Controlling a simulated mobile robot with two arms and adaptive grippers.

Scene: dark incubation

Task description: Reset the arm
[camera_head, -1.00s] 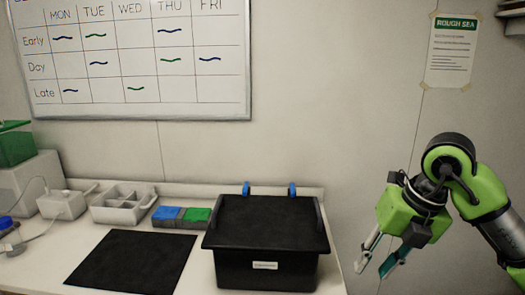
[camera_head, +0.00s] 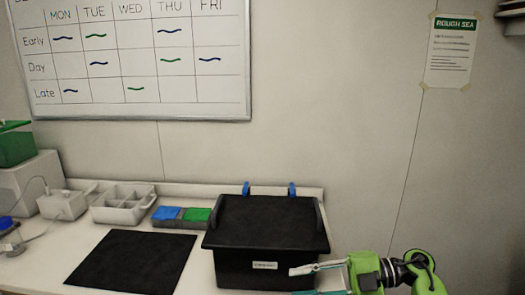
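My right arm is green and black and shows at the bottom right. Its gripper (camera_head: 300,282) points left, low in front of the right part of the black box (camera_head: 236,267). Its two fingers are apart with nothing seen between them; the lower finger is partly cut off by the bottom edge of the picture. I cannot tell whether the upper finger touches the box. The box has a black lid (camera_head: 265,222), which lies shut on it. My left gripper is not in view.
A black mat (camera_head: 132,260) lies left of the box. A whiteboard (camera_head: 140,60) hangs on the wall. The space above the gripper is clear.

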